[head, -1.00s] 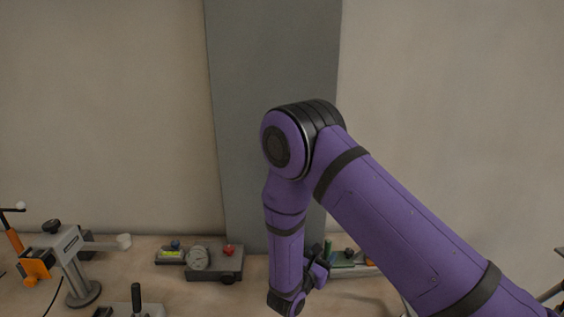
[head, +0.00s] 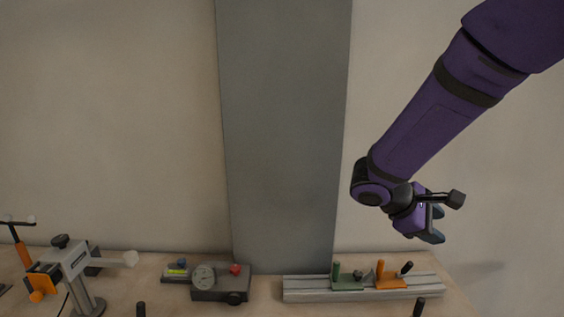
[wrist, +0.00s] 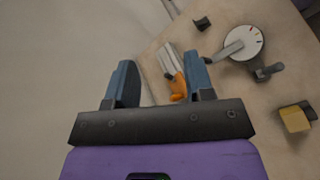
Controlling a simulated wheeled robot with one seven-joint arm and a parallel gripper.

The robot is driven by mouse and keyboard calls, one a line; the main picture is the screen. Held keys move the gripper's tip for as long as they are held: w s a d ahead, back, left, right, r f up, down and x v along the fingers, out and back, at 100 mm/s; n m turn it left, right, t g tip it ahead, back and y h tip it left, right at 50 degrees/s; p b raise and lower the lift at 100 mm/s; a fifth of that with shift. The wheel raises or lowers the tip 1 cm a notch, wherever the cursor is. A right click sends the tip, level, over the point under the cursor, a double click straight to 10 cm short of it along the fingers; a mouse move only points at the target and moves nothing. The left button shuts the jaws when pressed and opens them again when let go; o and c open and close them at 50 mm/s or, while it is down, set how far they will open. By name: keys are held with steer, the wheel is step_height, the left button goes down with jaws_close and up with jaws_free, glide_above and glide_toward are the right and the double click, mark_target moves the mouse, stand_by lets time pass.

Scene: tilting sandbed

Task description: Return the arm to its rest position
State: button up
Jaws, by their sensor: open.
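My gripper (head: 438,226) hangs in the air at the right of the head view, at the end of my raised purple arm, in front of the wall and above the back right of the table. In the wrist view my gripper (wrist: 163,82) shows two blue-grey fingers set wide apart. Nothing is held between them. The table and its devices lie below and beyond the fingers.
A grey rail with green and orange carriages (head: 360,287) lies at the table's back right. A grey box with a gauge (head: 220,283) stands left of it. A clamp stand (head: 75,270) is at far left. A white dial (wrist: 243,43) shows in the wrist view.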

steer(key=s+r+m+t+y, duration=0.2)
steer(key=s+r+m+y, duration=0.3)
steer(key=s, duration=0.4)
steer(key=s+r+m+t+y, duration=0.2)
steer(key=s+r+m+y, duration=0.3)
steer(key=s, duration=0.5)
steer(key=shift+s+a+r+m+t+y, duration=0.2)
steer(key=shift+a+r+m+t+y, duration=0.25)
steer(key=shift+r, duration=0.85)
steer(key=shift+d, duration=0.15)
